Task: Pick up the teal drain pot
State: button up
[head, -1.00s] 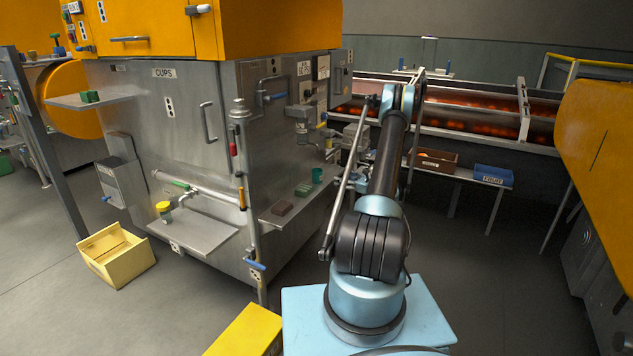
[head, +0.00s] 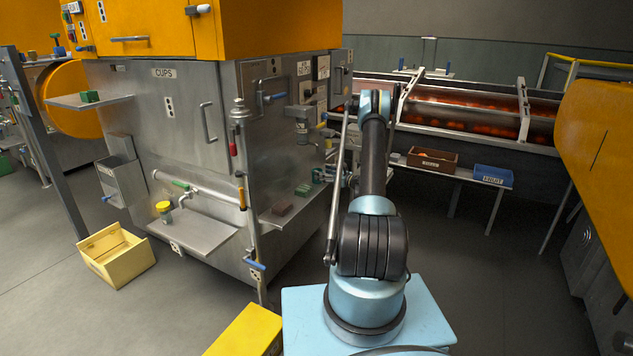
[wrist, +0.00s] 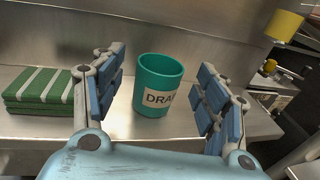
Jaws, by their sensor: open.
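The teal drain pot (wrist: 160,72) stands upright on a steel ledge in the wrist view. It is open at the top and has a pale label, of which "DRA" shows. My gripper (wrist: 160,82) is open, with one blue-padded finger on each side of the pot in the picture. Gaps show between the pot and both fingers; how far the fingertips reach along it I cannot tell. In the head view my gripper (head: 338,176) is at the ledge on the machine's right side, and the pot is hardly distinguishable there.
The steel machine wall (wrist: 125,22) rises behind the pot. A yellow cup-like object (wrist: 285,26) hangs at upper right.

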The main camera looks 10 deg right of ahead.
jog(key=x, duration=0.5)
jog(key=shift+d+f, duration=0.1)
jog(key=shift+c, duration=0.6)
jog(key=c, duration=1.2)
jog(key=shift+o, duration=0.2)
jog(key=shift+d, duration=0.1)
